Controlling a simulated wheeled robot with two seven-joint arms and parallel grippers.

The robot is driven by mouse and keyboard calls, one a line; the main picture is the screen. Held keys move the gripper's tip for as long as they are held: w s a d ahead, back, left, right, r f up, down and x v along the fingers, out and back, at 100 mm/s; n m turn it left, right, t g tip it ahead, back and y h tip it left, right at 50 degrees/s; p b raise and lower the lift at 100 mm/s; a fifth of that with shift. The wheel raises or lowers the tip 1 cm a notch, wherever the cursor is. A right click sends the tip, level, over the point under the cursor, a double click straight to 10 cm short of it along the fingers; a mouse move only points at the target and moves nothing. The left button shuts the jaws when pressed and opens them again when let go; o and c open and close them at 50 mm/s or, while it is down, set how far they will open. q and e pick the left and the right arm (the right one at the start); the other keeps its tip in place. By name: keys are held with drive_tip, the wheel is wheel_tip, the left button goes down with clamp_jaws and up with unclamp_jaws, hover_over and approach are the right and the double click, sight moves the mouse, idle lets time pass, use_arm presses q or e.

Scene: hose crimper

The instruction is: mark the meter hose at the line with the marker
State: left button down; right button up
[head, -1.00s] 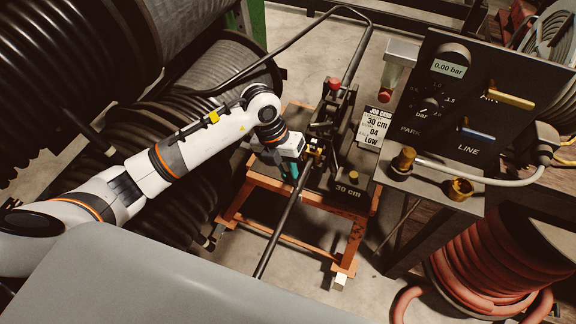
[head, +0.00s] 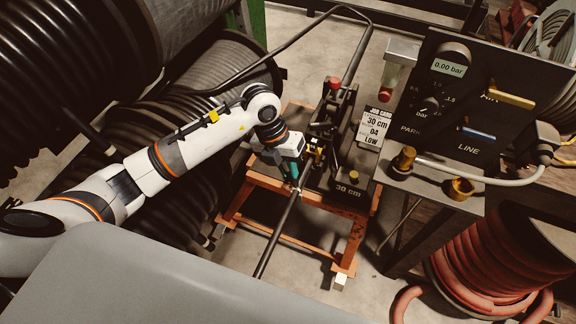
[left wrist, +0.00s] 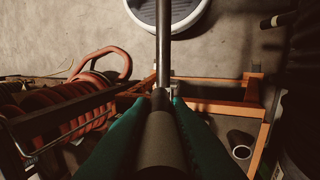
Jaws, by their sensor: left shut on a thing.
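My left gripper (head: 295,174) has teal fingers and is at the hose just in front of the crimping machine. In the left wrist view, the fingers (left wrist: 162,104) are shut on a thick dark grey cylinder (left wrist: 160,145), which looks like the marker. Its far end is at the fingertips, at or very close to the hose. The dark meter hose (head: 275,236) runs from the machine down to the lower left. It also shows beyond the fingertips in the left wrist view (left wrist: 163,45). I cannot make out a line on the hose. My right gripper is out of view.
The machine (head: 346,190), marked 30 cm, stands on an orange frame (head: 300,243). A job card (head: 374,128) reads 30 cm, 04, Low. A gauge panel (head: 470,100) showing 0.00 bar is on the right, above a red hose coil (head: 490,265). Large black hose reels (head: 75,55) stand on the left.

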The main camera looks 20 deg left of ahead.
use_arm(q)
drive_tip(key=shift+r+p, duration=2.65)
drive_tip(key=shift+r, duration=0.85)
drive_tip(key=shift+f, duration=0.1)
